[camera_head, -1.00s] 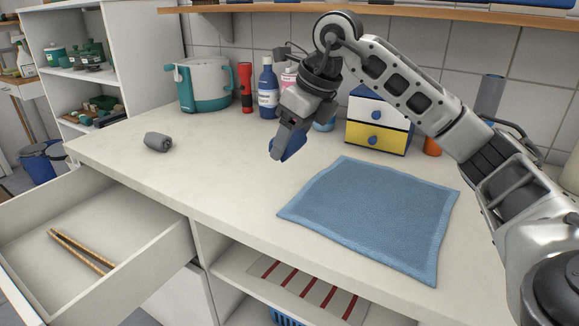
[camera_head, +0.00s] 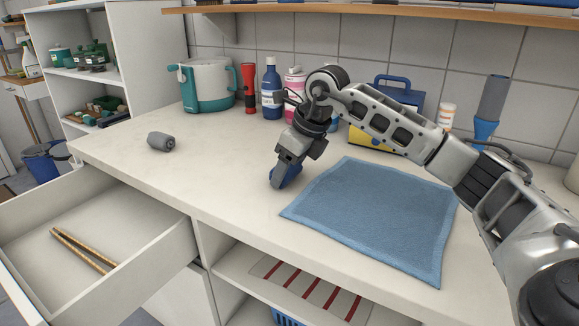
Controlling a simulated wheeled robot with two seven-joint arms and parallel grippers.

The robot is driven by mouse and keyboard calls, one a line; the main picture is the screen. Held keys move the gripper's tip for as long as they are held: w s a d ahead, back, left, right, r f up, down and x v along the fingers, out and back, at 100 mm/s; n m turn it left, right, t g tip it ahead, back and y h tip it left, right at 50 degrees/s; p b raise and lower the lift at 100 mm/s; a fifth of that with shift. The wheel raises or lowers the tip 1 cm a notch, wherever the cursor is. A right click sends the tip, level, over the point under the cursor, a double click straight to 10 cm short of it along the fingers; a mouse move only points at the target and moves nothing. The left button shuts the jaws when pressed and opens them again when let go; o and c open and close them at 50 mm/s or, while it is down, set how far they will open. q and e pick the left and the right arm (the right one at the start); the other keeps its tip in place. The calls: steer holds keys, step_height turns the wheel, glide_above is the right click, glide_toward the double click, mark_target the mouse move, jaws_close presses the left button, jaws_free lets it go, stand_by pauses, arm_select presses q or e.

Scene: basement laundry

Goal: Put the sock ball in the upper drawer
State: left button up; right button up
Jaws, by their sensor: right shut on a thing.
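My right gripper (camera_head: 283,179) is shut on a rounded blue thing, which looks like the sock ball (camera_head: 291,177). It is low over the worktop, left of the blue cloth; I cannot tell whether the ball touches the surface. The fingers hide part of it. A white drawer (camera_head: 150,262) under the worktop stands open at the lower left, with two wooden sticks (camera_head: 84,252) inside. A closed front (camera_head: 180,297) shows below it. My left gripper is not in view.
A grey roll (camera_head: 161,141) lies on the worktop at the left. The blue cloth (camera_head: 370,215) lies flat at the right. The worktop's left middle is clear.

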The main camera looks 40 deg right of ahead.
steer(key=shift+f, duration=0.15)
steer(key=o, duration=1.1)
steer(key=shift+c, duration=0.2)
